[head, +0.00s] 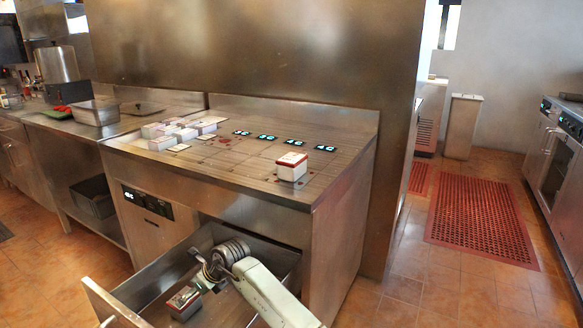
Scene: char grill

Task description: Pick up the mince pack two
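A small pack with a red and grey top (184,302) lies in the open drawer (262,247). A similar white pack with a red top (292,167) stands on the counter near its front right corner. I cannot read a label on either, so I cannot tell which is mince pack two. My gripper (203,281) reaches down into the drawer, right beside the pack there, at its upper right. Its fingers are small and partly hidden, so I cannot tell whether they are open or touch the pack.
The drawer's front panel (112,305) and side walls stand around my gripper. Several white packs (178,133) are grouped at the counter's left. Dark displays (266,137) line its back. A metal tray (95,112) is on the left bench. Open floor with red mats (482,222) lies right.

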